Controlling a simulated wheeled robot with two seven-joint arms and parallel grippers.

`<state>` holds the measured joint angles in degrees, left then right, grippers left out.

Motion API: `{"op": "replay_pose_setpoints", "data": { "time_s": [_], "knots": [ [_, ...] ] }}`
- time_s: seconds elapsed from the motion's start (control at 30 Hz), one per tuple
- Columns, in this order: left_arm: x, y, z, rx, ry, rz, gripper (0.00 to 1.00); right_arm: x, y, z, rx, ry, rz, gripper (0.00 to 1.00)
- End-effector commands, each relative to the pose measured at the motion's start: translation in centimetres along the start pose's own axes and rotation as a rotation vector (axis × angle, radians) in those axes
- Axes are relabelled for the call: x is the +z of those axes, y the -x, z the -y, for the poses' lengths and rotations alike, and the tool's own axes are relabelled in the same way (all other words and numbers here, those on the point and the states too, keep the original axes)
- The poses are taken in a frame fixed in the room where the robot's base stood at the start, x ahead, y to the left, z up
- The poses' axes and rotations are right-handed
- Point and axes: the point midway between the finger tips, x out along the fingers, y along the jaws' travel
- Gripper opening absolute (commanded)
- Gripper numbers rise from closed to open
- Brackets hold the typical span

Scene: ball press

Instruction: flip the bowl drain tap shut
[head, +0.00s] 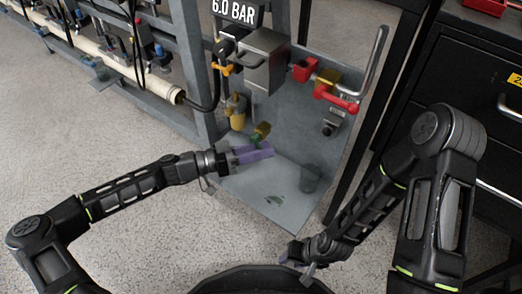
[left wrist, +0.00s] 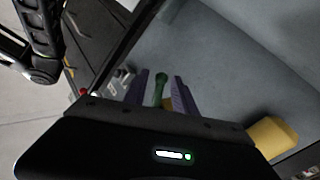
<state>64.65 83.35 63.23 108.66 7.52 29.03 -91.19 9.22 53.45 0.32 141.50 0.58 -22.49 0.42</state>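The green drain tap handle (head: 262,130) is beside the yellow filter bowl (head: 237,121) low on the grey panel. My left gripper (head: 266,150) is just below and in front of it, with purple fingers. In the left wrist view the green handle (left wrist: 160,88) lies between the two spread fingers (left wrist: 160,90), with a gap on each side. The yellow bowl also shows there at right (left wrist: 272,138). The handle's base is hidden behind my gripper body in that view. My right gripper (head: 297,264) is low, away from the panel, with fingers apart and empty.
Above are a grey box (head: 267,60), a red block (head: 304,69), a red lever (head: 336,98) and a 6.0 BAR sign (head: 235,10). A black tub (head: 262,281) is at the front and a black drawer cabinet (head: 480,90) at right.

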Motion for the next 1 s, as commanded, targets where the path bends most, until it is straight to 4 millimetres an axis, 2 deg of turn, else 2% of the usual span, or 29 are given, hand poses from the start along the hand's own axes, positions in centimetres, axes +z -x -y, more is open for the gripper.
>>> {"op": "replay_pose_setpoints", "data": {
  "time_s": [0.17,0.57,1.0],
  "knots": [
    [-0.03,0.03,0.00,0.000,0.000,0.000,0.32,-0.02,0.03,0.02,0.000,0.000,0.000,0.36],
    [-0.02,0.05,0.01,0.000,0.000,0.000,0.00,-0.02,0.03,0.01,0.000,0.000,-0.001,0.36],
    [-0.01,0.06,0.01,0.001,0.003,-0.002,0.00,-0.02,0.00,0.00,0.000,0.000,-0.001,0.36]
  ]
}}
